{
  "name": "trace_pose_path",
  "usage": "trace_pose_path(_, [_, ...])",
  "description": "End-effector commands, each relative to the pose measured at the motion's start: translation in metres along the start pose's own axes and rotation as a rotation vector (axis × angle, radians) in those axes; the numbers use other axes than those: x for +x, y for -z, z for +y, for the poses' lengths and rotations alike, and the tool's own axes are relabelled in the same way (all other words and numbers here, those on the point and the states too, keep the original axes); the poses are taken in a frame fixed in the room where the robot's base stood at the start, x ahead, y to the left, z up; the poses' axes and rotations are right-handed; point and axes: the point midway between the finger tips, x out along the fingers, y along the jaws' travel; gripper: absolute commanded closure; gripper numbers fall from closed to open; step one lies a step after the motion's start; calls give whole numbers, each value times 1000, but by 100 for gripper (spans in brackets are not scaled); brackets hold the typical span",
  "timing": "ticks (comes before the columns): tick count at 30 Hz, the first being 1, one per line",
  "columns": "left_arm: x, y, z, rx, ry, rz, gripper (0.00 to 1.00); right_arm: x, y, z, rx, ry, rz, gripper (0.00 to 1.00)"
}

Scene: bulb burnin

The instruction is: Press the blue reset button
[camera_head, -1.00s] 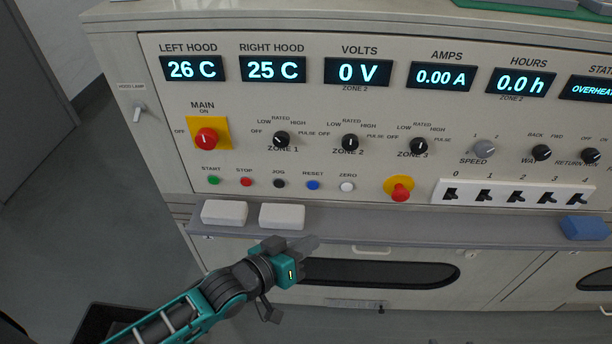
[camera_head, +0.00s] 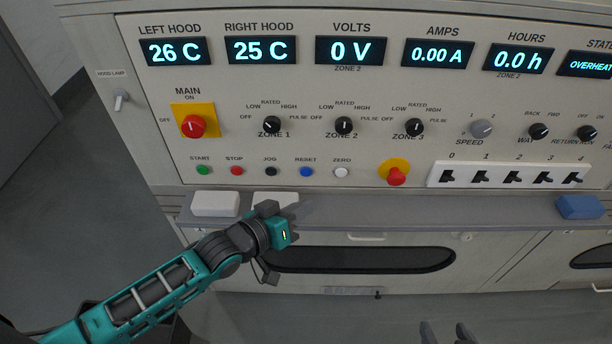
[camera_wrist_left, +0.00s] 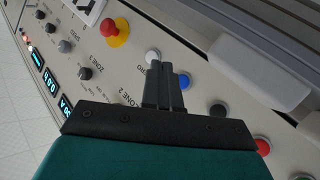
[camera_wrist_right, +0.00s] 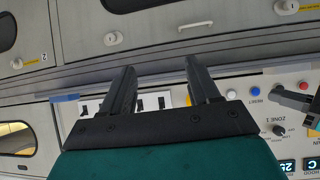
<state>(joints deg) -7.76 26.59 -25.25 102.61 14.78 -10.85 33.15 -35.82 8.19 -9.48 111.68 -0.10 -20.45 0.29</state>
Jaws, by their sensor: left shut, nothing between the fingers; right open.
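The blue RESET button (camera_head: 306,172) sits on the sloped panel in the head view, between the black JOG button (camera_head: 271,171) and the white ZERO button (camera_head: 341,172). My left gripper (camera_head: 294,214) is shut and empty, below and slightly left of the blue button and apart from it in the head view. In the left wrist view the blue button (camera_wrist_left: 184,81) shows just beside the shut fingertips (camera_wrist_left: 160,66). My right gripper (camera_head: 449,333) enters at the bottom edge of the head view. In the right wrist view its fingers (camera_wrist_right: 160,75) are spread and empty; the blue button (camera_wrist_right: 255,91) shows right of them.
A grey ledge (camera_head: 340,212) runs below the buttons, holding white blocks (camera_head: 215,204) and a blue block (camera_head: 580,207). A red mushroom knob (camera_head: 396,176) stands right of the ZERO button. Toggle switches (camera_head: 512,178) lie further right. The status display (camera_head: 590,64) reads OVERHEAT.

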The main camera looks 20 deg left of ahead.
Motion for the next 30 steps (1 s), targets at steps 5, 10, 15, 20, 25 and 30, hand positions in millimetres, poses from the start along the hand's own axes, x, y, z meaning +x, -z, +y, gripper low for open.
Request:
trace_pose_path(5, [21, 10, -16, 4, -2, 1, 100, 10, -8, -9, 8, 21, 3, 39])
trace_pose_path(10, [33, 22, -24, 1, -1, 0, 100, 12, 3, -13, 11, 31, 21, 39])
trace_pose_path(15, [39, 27, -29, 0, 1, -1, 100, 13, 3, -12, 9, 31, 18, 39])
trace_pose_path(20, [41, 29, -30, 0, 1, -1, 100, 13, 2, -12, 5, 31, 17, 39])
trace_pose_path(25, [40, 29, -30, -1, 1, -1, 100, 13, 2, -11, 2, 31, 17, 39])
trace_pose_path(30, [40, 29, -30, -1, 1, -1, 100, 13, 3, -11, 1, 31, 20, 39])
